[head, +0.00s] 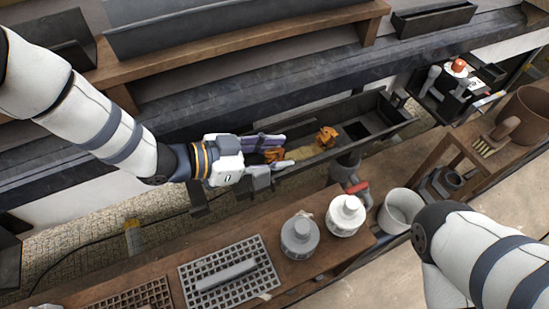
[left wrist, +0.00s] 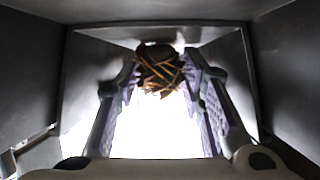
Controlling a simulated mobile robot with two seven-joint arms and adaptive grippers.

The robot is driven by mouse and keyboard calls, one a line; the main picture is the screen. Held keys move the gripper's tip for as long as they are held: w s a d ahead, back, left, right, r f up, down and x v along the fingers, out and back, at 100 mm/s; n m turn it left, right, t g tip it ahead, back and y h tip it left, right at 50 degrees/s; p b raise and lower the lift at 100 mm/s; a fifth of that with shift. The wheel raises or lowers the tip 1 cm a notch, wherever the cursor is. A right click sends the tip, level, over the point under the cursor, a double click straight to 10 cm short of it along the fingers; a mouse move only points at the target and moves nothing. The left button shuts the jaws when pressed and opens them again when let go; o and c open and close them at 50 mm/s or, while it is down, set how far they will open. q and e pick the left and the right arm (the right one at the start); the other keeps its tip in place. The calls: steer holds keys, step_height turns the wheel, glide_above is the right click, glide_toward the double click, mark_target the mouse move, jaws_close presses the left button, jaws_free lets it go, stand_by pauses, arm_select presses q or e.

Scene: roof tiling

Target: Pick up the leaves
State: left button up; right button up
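Two clumps of orange-brown leaves show in the dark gutter trough (head: 375,143) in the head view. One clump (head: 326,137) lies free toward the right. The other clump (head: 272,155) is between the fingertips of my left gripper (head: 280,153). In the left wrist view this clump (left wrist: 160,70) fills the gap between the two purple-grey fingertips and appears touched on both sides. My left gripper seems closed on it, inside or just over the trough. My right arm shows at the lower right, with its fingers out of view.
A wooden bench in front holds a grey canister (head: 300,238), a white canister (head: 345,215) and a metal grid (head: 230,270). A white bucket (head: 400,208) and a brown pot (head: 523,115) stand at right. Roof boards and battens lie behind the trough.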

arm_select(q)
steer(key=shift+c, duration=0.2)
steer(key=c, duration=0.4)
steer(key=shift+c, duration=0.2)
